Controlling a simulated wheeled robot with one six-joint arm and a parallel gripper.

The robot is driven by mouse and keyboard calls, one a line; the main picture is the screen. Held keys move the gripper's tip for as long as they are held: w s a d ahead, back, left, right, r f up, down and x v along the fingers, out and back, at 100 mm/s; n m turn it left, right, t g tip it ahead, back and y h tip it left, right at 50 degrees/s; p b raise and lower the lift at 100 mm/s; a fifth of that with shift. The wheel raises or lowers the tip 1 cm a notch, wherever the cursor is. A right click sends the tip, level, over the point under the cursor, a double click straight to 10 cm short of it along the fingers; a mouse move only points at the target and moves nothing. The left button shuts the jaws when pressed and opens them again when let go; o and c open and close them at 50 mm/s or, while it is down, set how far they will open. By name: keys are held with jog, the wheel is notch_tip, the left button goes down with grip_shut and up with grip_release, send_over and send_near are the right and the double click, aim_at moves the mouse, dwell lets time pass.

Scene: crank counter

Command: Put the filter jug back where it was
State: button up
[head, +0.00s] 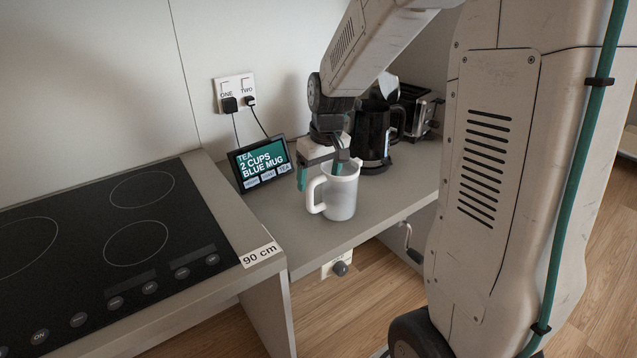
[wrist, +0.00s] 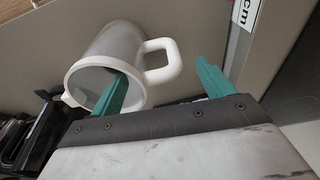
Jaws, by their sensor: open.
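The filter jug (head: 343,194), white and translucent with a white handle, stands upright on the grey counter. It also shows in the wrist view (wrist: 112,52), with its handle (wrist: 163,62) to the right. My gripper (head: 319,175) is right above and around the jug's handle side. Its teal fingers are spread wide. In the wrist view my gripper (wrist: 165,85) has one finger at the jug's mouth and the other beyond the handle, with the handle between them. I cannot tell whether a finger touches the jug.
A black kettle (head: 374,135) and a toaster (head: 418,112) stand behind the jug. A tablet reading "TEA 2 CUPS BLUE MUG" (head: 262,164) leans at the wall, left. The hob (head: 95,240) is further left. A crank (head: 411,245) is under the counter. Bare counter (head: 290,240) lies in front.

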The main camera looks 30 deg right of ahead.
notch_tip(320, 180, up, 9)
jog(key=s, duration=0.1)
jog(key=s+a+r, duration=0.1)
jog(key=s+a, duration=0.4)
jog(key=s, duration=0.7)
jog(key=s+a+r, duration=0.1)
jog(key=s+a, duration=0.4)
jog(key=s, duration=0.8)
jog(key=shift+g, duration=0.3)
jog(key=shift+s+r, duration=0.1)
jog(key=shift+c, duration=0.3)
